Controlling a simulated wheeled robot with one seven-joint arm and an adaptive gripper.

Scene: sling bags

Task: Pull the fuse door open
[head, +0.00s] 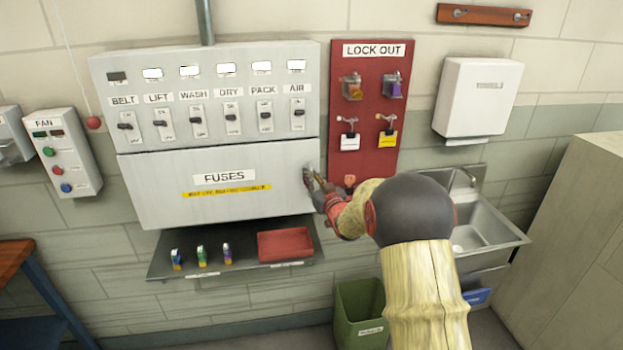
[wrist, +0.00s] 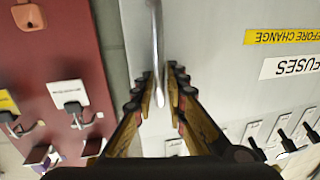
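The fuse door (head: 160,182) is the pale grey panel labelled FUSES below the switch row, and it looks closed. Its face also shows in the wrist view (wrist: 225,70), with the lettering upside down. A slim metal handle (wrist: 157,45) stands along the door's edge. My gripper (head: 313,182) is at the door's right edge. In the wrist view my gripper (wrist: 157,88) is open, with a finger on each side of the handle and visible gaps beside it. The handle is mostly hidden by my gripper in the head view.
A red LOCK OUT board (head: 367,80) with hanging locks and tags is close to the right. Below the door, a dark shelf (head: 165,263) holds several small fuses and a red tray (head: 285,244). A sink (head: 495,225) and green bin (head: 360,310) stand lower right.

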